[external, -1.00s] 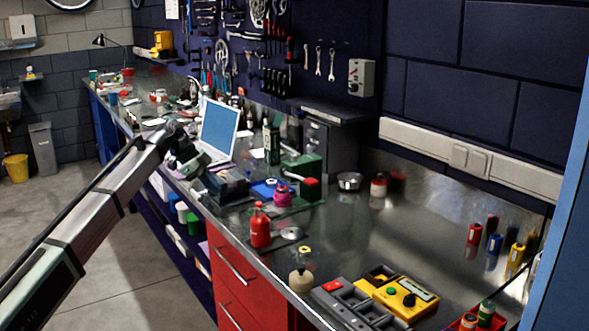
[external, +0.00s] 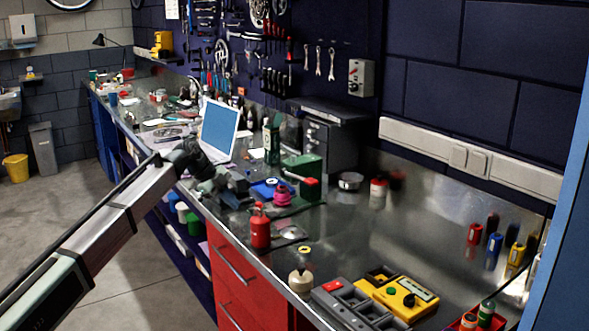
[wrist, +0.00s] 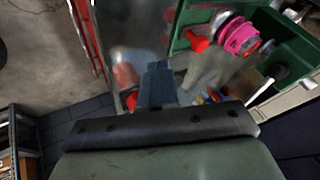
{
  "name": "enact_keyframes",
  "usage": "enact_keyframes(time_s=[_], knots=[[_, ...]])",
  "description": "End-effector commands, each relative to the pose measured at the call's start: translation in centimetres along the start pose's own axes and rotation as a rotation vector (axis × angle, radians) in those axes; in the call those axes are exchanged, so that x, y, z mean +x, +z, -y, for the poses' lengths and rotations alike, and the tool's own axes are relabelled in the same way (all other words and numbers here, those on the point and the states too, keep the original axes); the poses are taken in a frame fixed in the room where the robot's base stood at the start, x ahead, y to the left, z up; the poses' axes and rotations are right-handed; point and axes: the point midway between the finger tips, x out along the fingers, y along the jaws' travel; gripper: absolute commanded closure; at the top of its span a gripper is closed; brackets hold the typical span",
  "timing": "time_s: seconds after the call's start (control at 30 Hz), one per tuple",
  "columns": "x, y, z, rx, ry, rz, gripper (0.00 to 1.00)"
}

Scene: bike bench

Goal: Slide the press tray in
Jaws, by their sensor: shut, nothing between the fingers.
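A green press-like unit (external: 302,166) with a red block stands on the steel bench right of my gripper. A pink round part (external: 282,194) and a blue piece (external: 264,188) lie in front of it. In the wrist view the green unit (wrist: 290,35) is at upper right with the pink part (wrist: 240,38) at its edge. I cannot clearly tell which piece is the press tray. My gripper (wrist: 157,70) is shut and empty, low over the bench's front edge, left of the green unit. In the external view its fingertips (external: 240,186) are hard to make out.
A red bottle (external: 260,227) stands near the front edge, close to my gripper. An open laptop (external: 219,128) is behind it. A grey drawer cabinet (external: 330,140) stands behind the green unit. The bench is clearer to the right, before a yellow control box (external: 400,296).

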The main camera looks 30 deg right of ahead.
Motion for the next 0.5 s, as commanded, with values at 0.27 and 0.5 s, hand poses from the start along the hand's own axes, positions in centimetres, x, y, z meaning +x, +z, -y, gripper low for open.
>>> enact_keyframes(time_s=[0.27, 0.5], knots=[[3.3, 0.1, 2.0, 0.0, 0.0, 0.0, 1.0], [4.1, 0.0, 3.4, 0.0, -0.001, 0.0, 1.0]])
